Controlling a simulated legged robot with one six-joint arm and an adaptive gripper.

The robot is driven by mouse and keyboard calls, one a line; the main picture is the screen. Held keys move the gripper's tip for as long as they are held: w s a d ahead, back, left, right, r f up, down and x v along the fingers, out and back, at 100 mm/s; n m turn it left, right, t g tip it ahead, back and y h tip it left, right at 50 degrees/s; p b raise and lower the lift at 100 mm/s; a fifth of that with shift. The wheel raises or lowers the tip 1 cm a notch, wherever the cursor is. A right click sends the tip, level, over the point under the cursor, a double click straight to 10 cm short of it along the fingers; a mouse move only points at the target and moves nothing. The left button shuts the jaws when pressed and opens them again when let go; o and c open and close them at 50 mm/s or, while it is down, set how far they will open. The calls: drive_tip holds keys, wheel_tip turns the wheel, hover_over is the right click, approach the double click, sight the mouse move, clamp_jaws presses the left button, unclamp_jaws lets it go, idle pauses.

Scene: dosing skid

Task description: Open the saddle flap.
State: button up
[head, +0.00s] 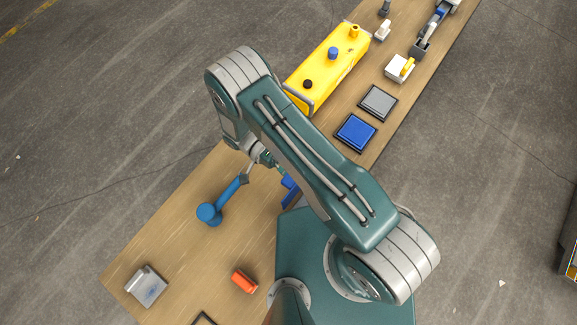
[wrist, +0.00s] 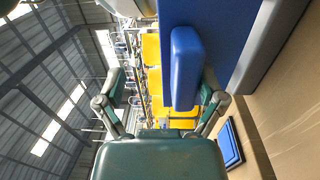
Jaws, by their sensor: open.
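In the wrist view a flat blue panel (wrist: 225,35) with a raised blue bar (wrist: 185,70) fills the upper right; it looks like the saddle flap, set beside a grey frame (wrist: 272,48). My gripper (wrist: 162,86) is open, with the bar between its fingers, nearer the right finger. I cannot tell if they touch. In the head view my gripper (head: 262,172) is small and partly hidden by my arm. A blue piece (head: 289,188) shows partly behind the arm, and a blue rod with a round end (head: 208,213) is left of the gripper.
On the wooden bench are a yellow box with knobs (head: 330,65), a blue pad (head: 356,132), a grey pad (head: 378,103), a white block with a yellow lever (head: 400,68), an orange block (head: 244,279) and a grey bracket (head: 147,286). The bench's left front is mostly clear.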

drive_tip(key=r, duration=0.6)
drive_tip(key=shift+w+a+r, duration=0.2)
drive_tip(key=shift+w+r, duration=0.05)
drive_tip(key=shift+r, duration=0.15)
drive_tip(key=shift+a+r, duration=0.3)
drive_tip(key=shift+r, duration=0.15)
drive_tip(key=shift+s+d, duration=0.1)
drive_tip(key=shift+d, duration=0.35)
drive_tip(key=shift+a, duration=0.15)
